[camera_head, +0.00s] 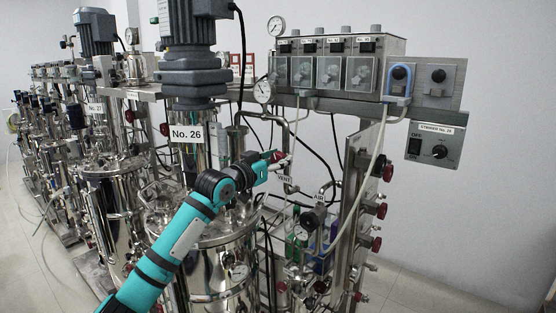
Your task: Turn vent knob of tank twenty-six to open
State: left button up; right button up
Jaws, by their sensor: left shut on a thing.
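Tank twenty-six (224,262) is the steel vessel in the middle, under a grey motor, with a white "No. 26" label (186,134). My teal left arm comes up from the bottom left across the tank's top. My left gripper (274,160) is shut at the pipework right of the tank, on a red knob (277,155) just above a white "VENT" tag (284,180). The fingers partly cover the knob, so its turned position cannot be told. My right gripper is not in view.
An "AIR" tag (318,197) and a dark round regulator (312,217) sit lower right of the vent. Gauges, hoses and red knobs (381,210) crowd the steel frame. A control box (337,70) stands above. More tanks line up at left.

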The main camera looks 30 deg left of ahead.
pick_arm(q)
jog(key=shift+f, duration=0.25)
jog(key=o, duration=1.2)
jog(key=shift+r, duration=0.15)
jog(key=shift+s, duration=0.15)
jog(key=s, duration=0.7)
jog(key=s+a, duration=0.1)
jog(key=s, duration=0.3)
jog(key=shift+s, duration=0.35)
